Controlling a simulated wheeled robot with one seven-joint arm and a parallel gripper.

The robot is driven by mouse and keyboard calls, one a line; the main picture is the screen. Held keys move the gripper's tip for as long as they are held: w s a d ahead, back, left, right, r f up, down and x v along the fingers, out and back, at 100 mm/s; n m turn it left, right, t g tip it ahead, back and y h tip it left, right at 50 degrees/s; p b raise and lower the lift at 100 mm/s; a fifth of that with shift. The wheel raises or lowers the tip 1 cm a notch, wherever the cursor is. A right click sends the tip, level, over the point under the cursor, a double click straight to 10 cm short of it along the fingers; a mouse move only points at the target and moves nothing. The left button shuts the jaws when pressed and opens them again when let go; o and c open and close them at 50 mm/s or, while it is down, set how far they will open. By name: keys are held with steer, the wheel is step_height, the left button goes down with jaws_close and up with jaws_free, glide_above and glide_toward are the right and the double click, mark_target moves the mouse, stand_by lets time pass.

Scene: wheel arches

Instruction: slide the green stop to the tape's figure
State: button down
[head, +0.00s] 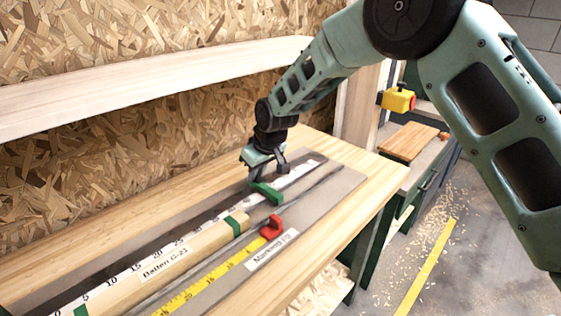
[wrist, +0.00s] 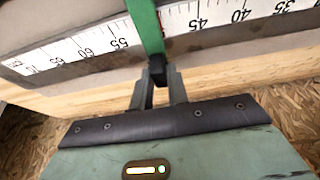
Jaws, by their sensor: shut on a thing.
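The green stop (head: 268,193) sits across the white scale (head: 296,176) toward its far end, beyond the end of the wooden bar. My gripper (head: 268,180) is above it, shut on its dark knob or edge. In the wrist view the green stop (wrist: 146,24) lies between the 55 and 45 marks, covering the scale around 50; the gripper (wrist: 158,74) meets it at a dark block. The yellow tape (head: 215,272) lies in front of the bar, with a red end piece (head: 271,228). Its figure at the bar's end is too small to read.
The wooden bar (head: 170,262) carries a white label and green bands, and lies along the scale. Another white label (head: 272,249) lies beside the tape. An OSB wall (head: 60,170) stands behind the bench (head: 345,158). A yellow clamp-like object (head: 397,100) is at the right.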

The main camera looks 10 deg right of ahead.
steer(key=s+a, duration=0.1)
steer(key=a, duration=0.1)
steer(key=s+a, duration=0.2)
steer(key=a, duration=0.1)
steer(key=s+a, duration=0.2)
steer(key=shift+s+a, duration=0.25)
steer(key=c, duration=1.4)
jaws_free()
steer(key=shift+o, duration=0.2)
steer(key=shift+r, duration=0.1)
steer(key=b+v, duration=0.2)
steer(key=v, duration=1.5)
steer(key=shift+r+b, duration=0.2)
steer(key=shift+b, duration=0.2)
steer(key=s+d+f+g, duration=0.1)
steer(key=s+d+f, duration=0.2)
steer(key=s, duration=0.7)
steer(key=s+d+f+g+h, duration=0.1)
steer(key=s+d+f, duration=0.2)
steer(key=s+d, duration=0.3)
steer(key=s+d+f+g+h, duration=0.1)
steer(key=s+d+f, duration=0.2)
steer(key=s, duration=1.1)
steer(key=shift+d+g, duration=0.4)
steer(key=shift+d, duration=0.5)
